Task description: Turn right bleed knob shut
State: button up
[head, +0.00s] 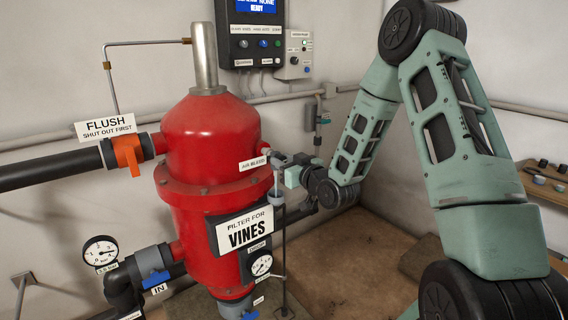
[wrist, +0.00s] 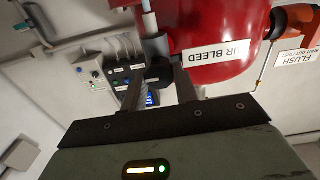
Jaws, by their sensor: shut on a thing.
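The bleed knob (wrist: 158,73) is a small dark round knob on a grey pipe fitting, beside the white AIR BLEED label (wrist: 218,51) in the wrist view. My gripper (wrist: 160,84) has its two dark fingers on either side of the knob, shut on it. In the head view my gripper (head: 290,174) reaches in from the right to the bleed fitting (head: 277,178) at the right side of the red filter tank (head: 205,140). The knob is mostly hidden there, and its turn angle cannot be told.
The orange FLUSH valve handle (head: 128,154) is on the black pipe left of the tank. Below are the VINES sign (head: 246,230) and a gauge (head: 261,265). A control panel (head: 256,35) hangs on the back wall. A wooden shelf (head: 540,192) is at the right.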

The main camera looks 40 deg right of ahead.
jog(key=n+b, duration=0.6)
jog(key=b, duration=0.2)
jog(key=n+b, duration=0.5)
jog(key=b, duration=0.4)
jog(key=n+b, duration=0.6)
jog(key=b, duration=0.3)
jog(key=shift+a+f+n, duration=0.15)
jog(key=shift+f+n, duration=0.1)
jog(key=shift+n, duration=0.05)
jog(key=o, duration=1)
jog(key=shift+c, duration=0.2)
jog(key=shift+s, duration=0.15)
